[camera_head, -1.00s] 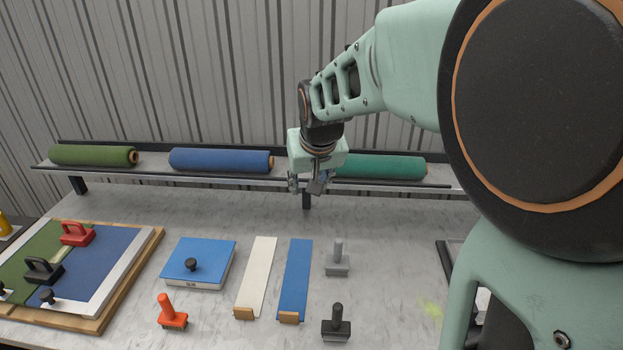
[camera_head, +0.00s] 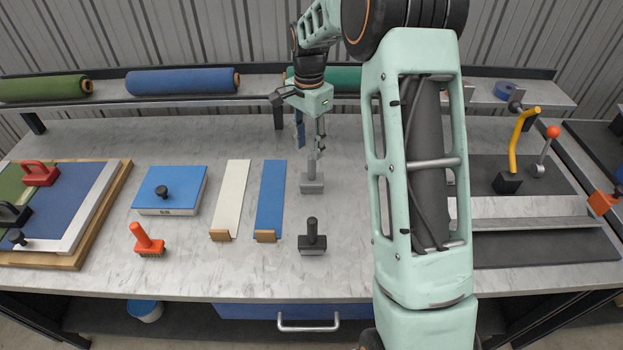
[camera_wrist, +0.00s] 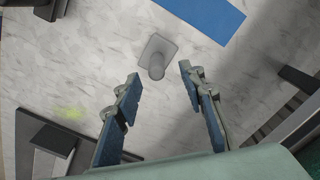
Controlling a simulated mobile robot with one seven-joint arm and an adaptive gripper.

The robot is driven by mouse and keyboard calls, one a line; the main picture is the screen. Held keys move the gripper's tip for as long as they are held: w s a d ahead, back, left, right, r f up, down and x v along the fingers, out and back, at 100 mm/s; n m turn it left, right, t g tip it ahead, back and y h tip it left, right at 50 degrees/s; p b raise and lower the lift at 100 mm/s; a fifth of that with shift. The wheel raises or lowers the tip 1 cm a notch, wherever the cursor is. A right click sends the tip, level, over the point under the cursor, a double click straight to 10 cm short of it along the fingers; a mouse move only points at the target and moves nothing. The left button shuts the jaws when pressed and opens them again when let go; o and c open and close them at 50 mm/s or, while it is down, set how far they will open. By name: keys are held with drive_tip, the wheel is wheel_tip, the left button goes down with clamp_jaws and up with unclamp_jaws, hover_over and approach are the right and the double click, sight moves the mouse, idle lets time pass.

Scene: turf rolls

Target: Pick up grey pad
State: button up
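The grey pad (camera_head: 312,183) stands on the marble worktop, a flat grey base with an upright grey handle. My gripper (camera_head: 309,150) is just above it in the head view, with its fingers pointing down and spread around the top of the handle line. In the wrist view the grey pad (camera_wrist: 157,55) lies beyond the open fingertips of my gripper (camera_wrist: 160,76), with its handle pointing toward the camera. The fingers are apart and nothing is between them. I see no contact with the pad.
A black pad (camera_head: 312,238) stands in front of the grey one. A blue strip (camera_head: 271,195) and a white strip (camera_head: 231,195) lie to its left, with a blue block (camera_head: 185,180) and a red-orange brush (camera_head: 147,241) further left. A shelf with turf rolls (camera_head: 182,81) runs behind.

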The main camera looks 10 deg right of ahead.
sight(312, 166)
wheel_tip(312, 166, down, 3)
drive_tip(key=shift+r, duration=0.1)
drive_tip(key=f, duration=0.1)
drive_tip(key=f+p, duration=0.1)
drive_tip(key=f, duration=0.2)
drive_tip(key=shift+s+d+f, duration=0.15)
drive_tip(key=shift+d+f, duration=0.05)
drive_tip(key=shift+d, duration=0.2)
drive_tip(key=shift+f, duration=0.45)
clamp_jaws()
